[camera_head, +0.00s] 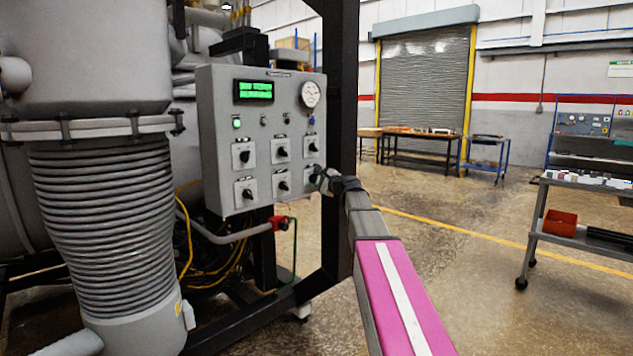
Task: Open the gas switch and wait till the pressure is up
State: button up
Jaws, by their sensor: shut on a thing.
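The grey control panel (222,105) stands left of centre. It carries a green-lit display (254,90), a round white pressure gauge (310,94) and two rows of black rotary switches. The display text and gauge needle are too small to read. My gripper (320,178) is at the panel's lower right corner, shut on the lower right switch, which it mostly hides; its label and turn position cannot be told. The upper right switch (312,146) is just above my gripper. The lower middle switch (282,186) is to its left.
A green lamp (237,124) is lit on the panel. A large ribbed furnace pipe (105,225) stands left, and a black frame post (343,90) rises close behind my arm. A grey shelf cart (585,188) stands right. The floor between is open.

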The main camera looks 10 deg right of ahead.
jog(key=o, duration=0.9)
jog(key=v, duration=1.1)
jog(key=s+a+f+n+g+h, duration=0.1)
jog(key=s+a+f+n+g, duration=0.2)
jog(key=f, duration=0.6)
jog(key=s+a+f+n+g+h, duration=0.15)
jog(key=s+f, duration=0.25)
jog(key=f, duration=0.4)
jog(key=s+a+f+n+g+h, duration=0.1)
jog(key=s+a+f+n+g, duration=0.25)
jog(key=f, duration=0.55)
jog(key=s+f+n+g+h, duration=0.2)
jog(key=s+f+n, duration=0.1)
jog(key=s+f, duration=0.3)
jog(key=s+d+f+n+g+h, duration=0.1)
jog(key=s+f+n+g+h, duration=0.1)
jog(key=s+f, duration=0.4)
jog(key=s+d+f+n+g+h, duration=0.1)
jog(key=s+f+n+g+h, duration=0.1)
jog(key=s+f, duration=0.4)
jog(key=shift+s+f+n+g+h, duration=0.3)
jog(key=shift+f+n+h, duration=0.3)
jog(key=shift+n, duration=0.4)
